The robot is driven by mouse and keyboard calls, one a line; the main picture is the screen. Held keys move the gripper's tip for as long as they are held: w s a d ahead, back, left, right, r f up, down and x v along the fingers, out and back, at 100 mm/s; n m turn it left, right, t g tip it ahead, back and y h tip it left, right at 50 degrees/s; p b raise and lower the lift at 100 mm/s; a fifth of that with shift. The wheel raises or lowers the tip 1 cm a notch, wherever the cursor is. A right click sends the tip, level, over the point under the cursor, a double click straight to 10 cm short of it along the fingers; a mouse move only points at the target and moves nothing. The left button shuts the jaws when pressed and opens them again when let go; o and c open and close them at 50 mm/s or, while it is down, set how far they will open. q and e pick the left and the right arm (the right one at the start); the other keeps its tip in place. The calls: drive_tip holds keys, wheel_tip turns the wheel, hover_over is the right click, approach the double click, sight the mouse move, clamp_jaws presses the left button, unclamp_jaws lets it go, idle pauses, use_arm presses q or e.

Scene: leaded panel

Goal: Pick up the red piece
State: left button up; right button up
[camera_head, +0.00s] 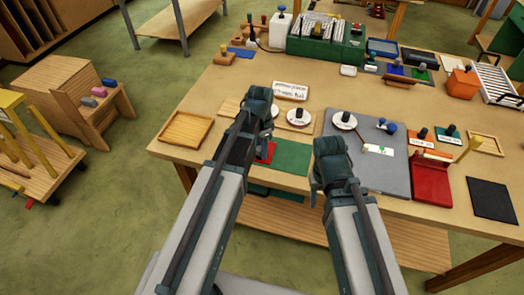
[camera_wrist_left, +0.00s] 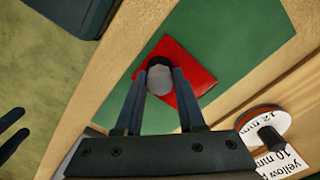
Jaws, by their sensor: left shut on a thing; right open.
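The red piece (camera_wrist_left: 196,76) is a flat red plate with a round grey knob (camera_wrist_left: 158,80), seen over a green mat (camera_wrist_left: 225,35) in the left wrist view. My left gripper (camera_wrist_left: 160,84) is shut on the knob, one finger on each side. I cannot tell whether the plate touches the mat. In the head view the red piece (camera_head: 268,151) shows partly beside my left gripper (camera_head: 258,135), whose arm hides the rest. My right gripper (camera_head: 329,160) is open, over the left edge of the grey board; its fingertips are hard to make out.
Round white labelled discs with dark knobs (camera_head: 299,117) stand behind the mat. A grey board (camera_head: 385,165), a red holder (camera_head: 431,182) and a black mat (camera_head: 492,199) lie to the right. An empty wooden tray (camera_head: 186,129) is at the left.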

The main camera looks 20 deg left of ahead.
use_arm(q)
clamp_jaws()
drive_tip(key=shift+r, duration=0.1)
drive_tip(key=shift+r+p, duration=0.95)
drive_tip(key=shift+p, duration=0.1)
wheel_tip(320, 180, up, 2)
drive_tip(key=shift+r+p, duration=0.1)
drive_tip(key=shift+p, duration=0.95)
drive_tip(key=s+d, duration=1)
drive_tip(key=s, duration=0.2)
drive_tip(key=shift+d+r+p, duration=0.35)
drive_tip(key=shift+p, duration=0.05)
